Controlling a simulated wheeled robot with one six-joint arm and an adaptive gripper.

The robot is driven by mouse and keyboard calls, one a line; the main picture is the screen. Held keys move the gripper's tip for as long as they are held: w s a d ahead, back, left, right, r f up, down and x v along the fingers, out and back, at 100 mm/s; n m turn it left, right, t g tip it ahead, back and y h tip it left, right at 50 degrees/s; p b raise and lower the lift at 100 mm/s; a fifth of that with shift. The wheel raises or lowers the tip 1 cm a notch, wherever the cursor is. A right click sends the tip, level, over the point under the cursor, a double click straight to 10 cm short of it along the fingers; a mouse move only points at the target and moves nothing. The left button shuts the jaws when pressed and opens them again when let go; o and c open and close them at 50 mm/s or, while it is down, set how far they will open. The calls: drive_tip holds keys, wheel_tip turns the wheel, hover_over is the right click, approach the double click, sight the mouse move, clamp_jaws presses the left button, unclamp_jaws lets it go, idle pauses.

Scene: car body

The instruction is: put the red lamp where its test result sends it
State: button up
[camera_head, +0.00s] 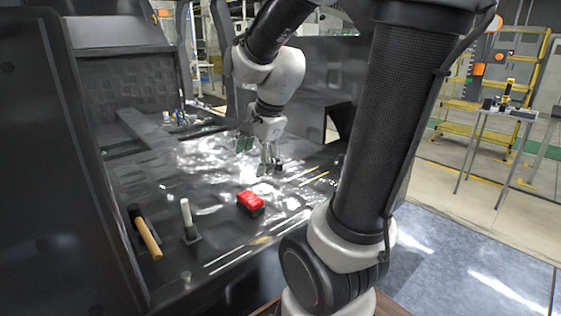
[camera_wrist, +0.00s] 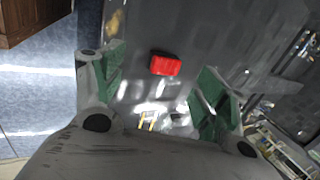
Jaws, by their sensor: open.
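The red lamp (camera_head: 250,201) is a red block with a dark lower part on the dark car-body floor (camera_head: 180,217), near its front middle. It also shows in the wrist view (camera_wrist: 165,65), ahead of the fingers and apart from them. My gripper (camera_head: 258,160) is open and empty above the floor, behind the lamp in the head view. Its green-padded fingers stand wide apart in the wrist view (camera_wrist: 160,100). I see no readable test result in either view.
A hammer-like tool with a wooden handle (camera_head: 149,238) and a pale upright cylinder on a dark base (camera_head: 187,217) are left of the lamp. Small parts (camera_head: 178,118) lie at the back left. A side table with equipment (camera_head: 507,112) stands at the right. The floor around the lamp is clear.

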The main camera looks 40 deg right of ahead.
drive_tip(key=s+a+r+n, duration=0.1)
drive_tip(key=s+r+n, duration=0.3)
drive_tip(key=s+n, duration=0.9)
drive_tip(key=n, duration=0.4)
drive_tip(key=shift+s+a+r+h, duration=0.15)
drive_tip(key=shift+a+h, duration=0.15)
drive_tip(key=shift+a, duration=0.05)
